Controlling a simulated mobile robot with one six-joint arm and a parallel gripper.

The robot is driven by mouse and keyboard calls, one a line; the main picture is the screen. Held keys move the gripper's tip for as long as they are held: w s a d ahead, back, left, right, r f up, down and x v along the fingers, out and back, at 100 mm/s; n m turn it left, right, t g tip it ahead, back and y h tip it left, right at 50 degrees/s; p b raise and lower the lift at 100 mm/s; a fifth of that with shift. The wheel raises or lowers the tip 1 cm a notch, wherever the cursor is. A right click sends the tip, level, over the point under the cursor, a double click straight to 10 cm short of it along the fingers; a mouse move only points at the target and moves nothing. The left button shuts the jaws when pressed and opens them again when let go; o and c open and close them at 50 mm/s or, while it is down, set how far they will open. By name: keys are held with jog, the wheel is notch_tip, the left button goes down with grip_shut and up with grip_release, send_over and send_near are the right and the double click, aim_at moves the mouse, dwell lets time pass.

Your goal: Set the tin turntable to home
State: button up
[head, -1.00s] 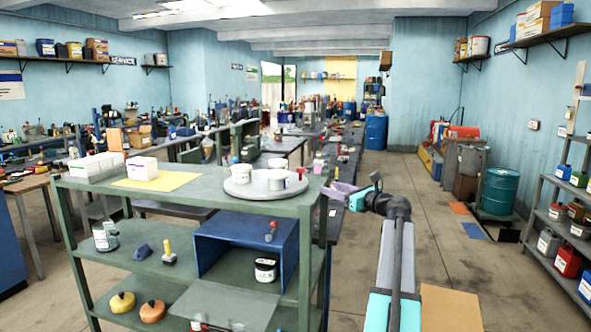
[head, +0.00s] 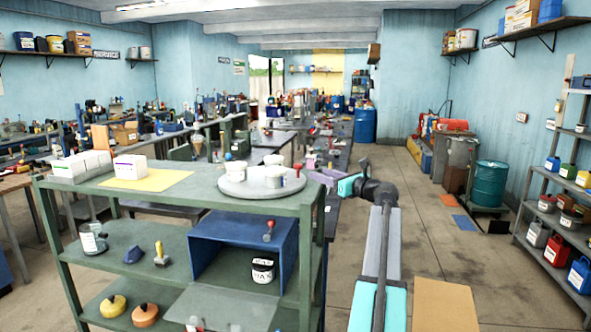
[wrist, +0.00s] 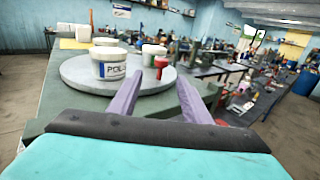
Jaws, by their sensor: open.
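The tin turntable (head: 240,190) is a round grey disc on the right end of the green shelf's top. It carries white tins, one near its front (head: 275,177) and one at its left (head: 235,170). In the wrist view, the disc (wrist: 78,78) bears a white tin with a blue label (wrist: 110,66), and a red knobbed piece (wrist: 161,63) shows at its far right edge. My gripper (head: 322,178) is just right of the disc. Its two lavender fingers (wrist: 158,78) are apart with nothing between them. I cannot tell whether a finger touches the rim.
White boxes (head: 81,166) and a yellow sheet (head: 150,182) lie on the shelf top's left. A blue open box (head: 215,248) and a wax tin (head: 262,271) are on the shelf below.

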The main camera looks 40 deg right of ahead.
aim_at(301, 167)
jog(key=w+p, duration=0.1)
jog(key=w, duration=0.3)
jog(key=w+p, duration=0.1)
jog(key=w, duration=0.2)
jog(key=w+d+p, duration=0.1)
jog(key=w, duration=0.3)
jog(key=shift+w, duration=1.1)
